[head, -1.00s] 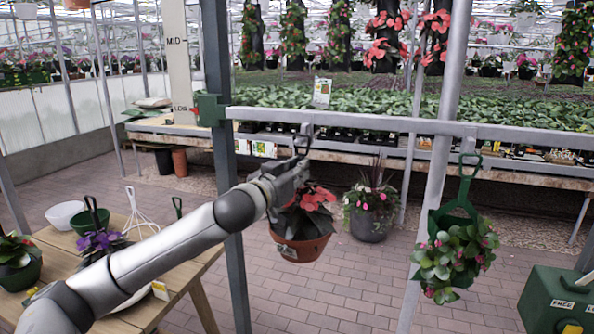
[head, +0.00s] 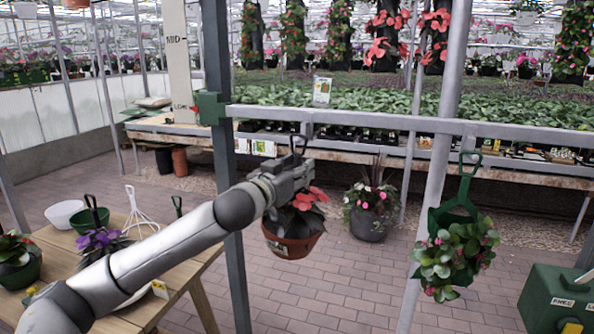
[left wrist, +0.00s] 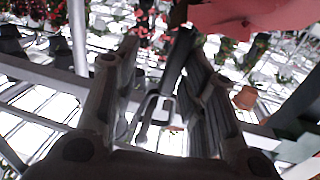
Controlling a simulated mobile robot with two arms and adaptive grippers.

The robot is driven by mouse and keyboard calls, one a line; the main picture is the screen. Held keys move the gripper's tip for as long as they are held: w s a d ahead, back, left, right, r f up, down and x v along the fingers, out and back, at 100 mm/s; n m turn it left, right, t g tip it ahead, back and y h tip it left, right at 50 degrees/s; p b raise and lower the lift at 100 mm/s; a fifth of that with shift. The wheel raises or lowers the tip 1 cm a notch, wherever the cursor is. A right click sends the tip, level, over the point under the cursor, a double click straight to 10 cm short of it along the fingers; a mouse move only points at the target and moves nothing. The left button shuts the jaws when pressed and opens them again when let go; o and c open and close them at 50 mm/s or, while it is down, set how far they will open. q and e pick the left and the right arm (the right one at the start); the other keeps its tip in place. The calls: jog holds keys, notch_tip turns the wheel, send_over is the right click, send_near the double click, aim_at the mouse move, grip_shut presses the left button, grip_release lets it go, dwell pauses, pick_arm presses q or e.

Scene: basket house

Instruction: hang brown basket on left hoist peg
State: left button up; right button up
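The brown basket (head: 290,245), a terracotta pot with red-leaved flowers, is below the left end of the grey rail, slightly tilted. Its dark handle loop (head: 298,144) is close under the left hoist peg (head: 307,131); I cannot tell whether it rests on the peg. My left gripper (head: 298,174) is around the handle stem, above the flowers. In the left wrist view, my left gripper's fingers (left wrist: 157,70) stand apart, with the dark handle stem (left wrist: 176,60) between them, nearer the right finger. My right gripper is not in view.
A green basket (head: 455,207) with pink flowers hangs from the rail (head: 385,122) at the right. A green box (head: 555,297) stands at lower right. A wooden table (head: 190,265) with pots is at left. A potted plant (head: 368,229) stands on the floor behind.

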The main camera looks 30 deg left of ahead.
pick_arm(q)
jog(key=shift+r, duration=0.2)
jog(key=s, duration=1.2)
jog(key=shift+d+f, duration=0.25)
jog(key=shift+d, duration=0.15)
dwell(0.4)
